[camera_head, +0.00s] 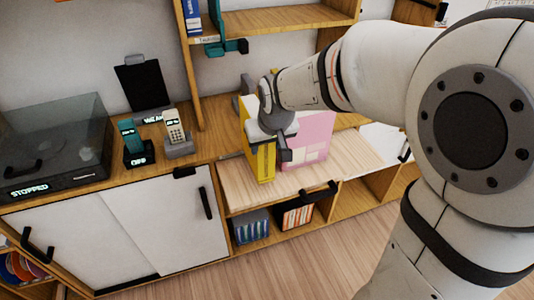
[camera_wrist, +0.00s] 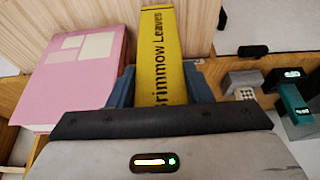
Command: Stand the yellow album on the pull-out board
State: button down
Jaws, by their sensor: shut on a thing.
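The yellow album (camera_head: 262,164) is upright at the pull-out board (camera_head: 244,190), and its spine reads "Grimmow Leaves" in the wrist view (camera_wrist: 162,50). My gripper (camera_head: 278,138) is shut on it, with one finger on each side of the spine in the wrist view (camera_wrist: 158,88). I cannot tell whether the album's lower edge touches the board. A pink album (camera_head: 308,138) stands just right of the yellow one, and it shows left of the gripper in the wrist view (camera_wrist: 72,75).
A phone (camera_head: 176,130), a teal handset (camera_head: 131,138) and a lidded record player (camera_head: 50,145) stand on the cabinet to the left. Shelves (camera_head: 280,22) rise behind. Bare board shows right of the pink album. Cubbies below hold boxes (camera_head: 250,228).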

aim_at(266, 156)
jog(key=shift+f, duration=1.7)
jog(key=c, duration=0.7)
grip_release()
jog(key=shift+s+f, duration=0.1)
